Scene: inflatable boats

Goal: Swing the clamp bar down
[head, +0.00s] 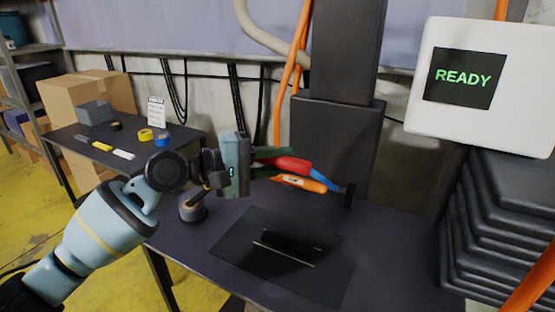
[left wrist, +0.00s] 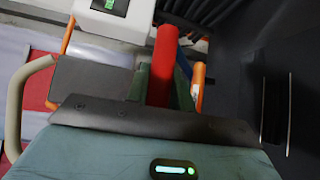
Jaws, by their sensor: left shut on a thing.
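The clamp bar is a blue bar (head: 327,179) with a red grip (head: 292,166), running from a small black post (head: 348,196) up and left above the dark table. My left gripper (head: 280,162) comes in from the left, its green fingers shut on the red grip. In the left wrist view the red grip (left wrist: 163,65) stands between the two green fingers, with part of the blue bar behind it. An orange piece with a pale label (head: 300,183) lies just below the red grip and also shows in the left wrist view (left wrist: 198,85). My right gripper is out of view.
A black plate (head: 235,257) with a dark raised bar (head: 290,243) lies on the table in front of the clamp. A white box (head: 530,100) reads READY. Black stacked folds (head: 500,235) stand at right. A small round-based object (head: 193,210) stands below my gripper.

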